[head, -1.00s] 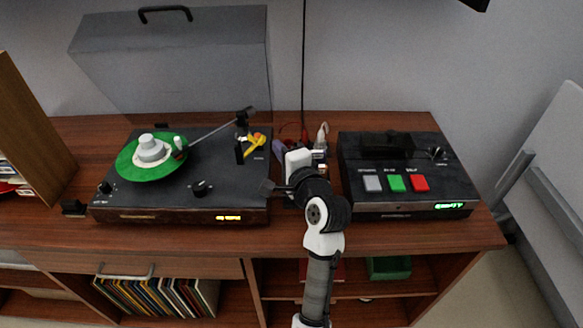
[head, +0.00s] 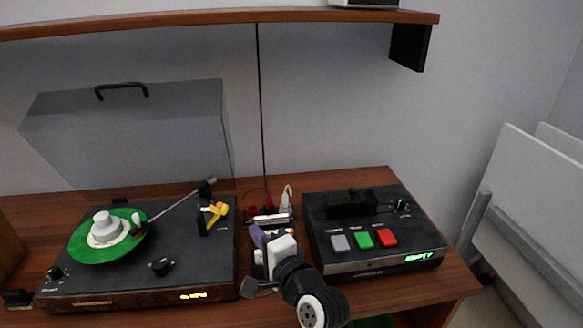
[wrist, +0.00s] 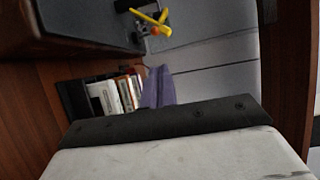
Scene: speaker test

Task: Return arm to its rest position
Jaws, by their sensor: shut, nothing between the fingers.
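My gripper (head: 281,256) is at the bottom centre of the head view, at the end of my white and black arm. It is above the desk, between the turntable (head: 205,265) and the black box with buttons (head: 420,240). It is shut and empty. Its fingertips are hard to make out in the head view. In the wrist view its dark bar and pale body (wrist: 165,122) fill the bottom.
The turntable holds a green record (head: 72,243) under its raised clear lid (head: 130,135). A wooden shelf (head: 200,15) runs above. White panels (head: 530,215) lean at the right.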

